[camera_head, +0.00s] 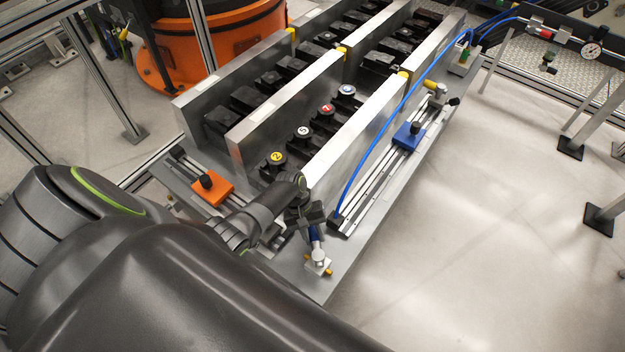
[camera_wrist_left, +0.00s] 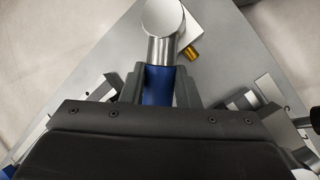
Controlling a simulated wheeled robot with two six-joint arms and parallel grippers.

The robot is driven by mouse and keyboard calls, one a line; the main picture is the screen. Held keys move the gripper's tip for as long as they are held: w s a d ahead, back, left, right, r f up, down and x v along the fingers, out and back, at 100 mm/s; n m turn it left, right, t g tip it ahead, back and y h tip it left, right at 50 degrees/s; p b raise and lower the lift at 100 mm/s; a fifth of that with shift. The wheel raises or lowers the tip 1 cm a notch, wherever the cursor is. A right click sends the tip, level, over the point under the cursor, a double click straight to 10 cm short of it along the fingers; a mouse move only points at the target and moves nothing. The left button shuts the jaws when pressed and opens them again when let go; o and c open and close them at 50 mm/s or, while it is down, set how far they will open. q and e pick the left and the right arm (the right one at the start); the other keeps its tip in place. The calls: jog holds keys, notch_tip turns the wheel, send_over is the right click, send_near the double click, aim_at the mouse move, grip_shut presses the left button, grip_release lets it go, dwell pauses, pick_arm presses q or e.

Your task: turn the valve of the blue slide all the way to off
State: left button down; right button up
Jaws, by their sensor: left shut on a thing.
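A small valve (camera_head: 318,262) with a white-metal body and brass fittings stands at the near corner of the grey base plate. Its blue handle (camera_head: 316,238) rises up between the fingers of my left gripper (camera_head: 308,216). In the left wrist view, the two fingers of the left gripper (camera_wrist_left: 159,88) are shut on the blue handle (camera_wrist_left: 157,80), one on each side. The valve's round silver part (camera_wrist_left: 163,18) shows just beyond them. The blue slide (camera_head: 407,136) is a blue block on a rail at the right of the plate. My right gripper is not in view.
An orange slide (camera_head: 207,188) sits on a rail at the left. Silver walls (camera_head: 352,135) with black blocks and numbered knobs (camera_head: 278,158) stand behind the left gripper. A blue hose (camera_head: 388,132) arches over the right rail.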

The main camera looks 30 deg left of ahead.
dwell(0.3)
pick_arm(q)
jog(key=c, duration=1.1)
grip_release()
jog(key=shift+r, duration=0.1)
jog(key=shift+w+a+r, duration=0.1)
jog(key=shift+a+r, duration=0.05)
jog(key=shift+r, duration=0.15)
jog(key=p+v, duration=0.3)
jog(key=v, duration=1.3)
jog(key=shift+r, duration=0.3)
